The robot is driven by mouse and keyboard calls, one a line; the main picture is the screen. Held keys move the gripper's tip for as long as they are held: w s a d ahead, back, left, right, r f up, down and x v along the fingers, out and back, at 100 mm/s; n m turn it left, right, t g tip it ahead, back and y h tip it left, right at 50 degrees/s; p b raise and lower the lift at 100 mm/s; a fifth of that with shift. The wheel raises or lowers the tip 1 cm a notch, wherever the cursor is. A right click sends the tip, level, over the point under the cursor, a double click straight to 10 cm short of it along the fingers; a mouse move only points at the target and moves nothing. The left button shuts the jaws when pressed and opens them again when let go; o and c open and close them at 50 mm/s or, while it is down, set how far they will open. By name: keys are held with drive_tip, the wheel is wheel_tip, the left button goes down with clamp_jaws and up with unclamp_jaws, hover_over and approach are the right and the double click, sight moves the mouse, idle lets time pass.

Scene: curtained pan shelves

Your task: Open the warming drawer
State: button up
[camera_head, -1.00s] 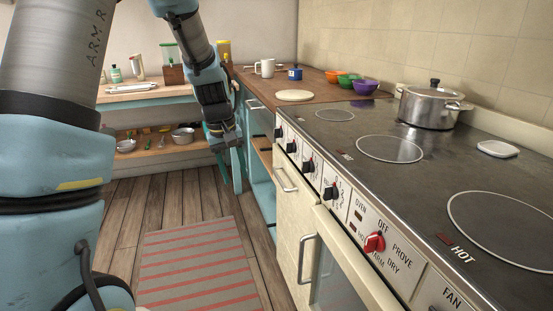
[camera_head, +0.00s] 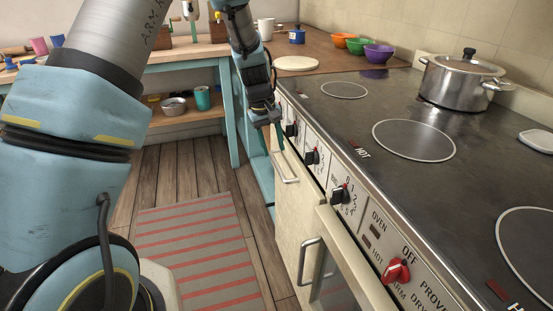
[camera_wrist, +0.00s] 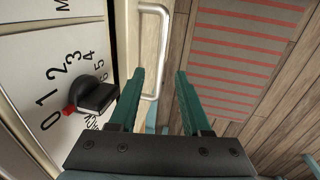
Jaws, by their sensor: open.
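The cream cooker front (camera_head: 292,205) has a short silver handle (camera_head: 287,172) high up, below the control knobs. A second silver handle (camera_head: 308,262) is on the nearer oven door with a dark window. No label tells which front is the warming drawer. My gripper (camera_head: 279,140) is above and just beyond the upper handle, pointing down along the cooker front. In the wrist view, my open gripper (camera_wrist: 160,76) has its two teal fingers apart with nothing held. A silver handle (camera_wrist: 165,45) on a cream panel appears ahead, between the fingertip lines; no contact shows.
Black knobs (camera_head: 340,194) and a red knob (camera_head: 396,271) jut from the control panel beside my gripper. A steel pot (camera_head: 462,82) stands on the hob (camera_head: 395,110). The wooden floor with a striped rug (camera_head: 190,245) is clear left of the cooker.

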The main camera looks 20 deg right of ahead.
sight(278, 166)
drive_tip(key=f, duration=0.4)
drive_tip(key=d+f, duration=0.1)
drive_tip(key=f, duration=0.1)
drive_tip(key=shift+s+f+p, duration=0.1)
drive_tip(key=shift+p, duration=0.3)
clamp_jaws()
idle(1.0)
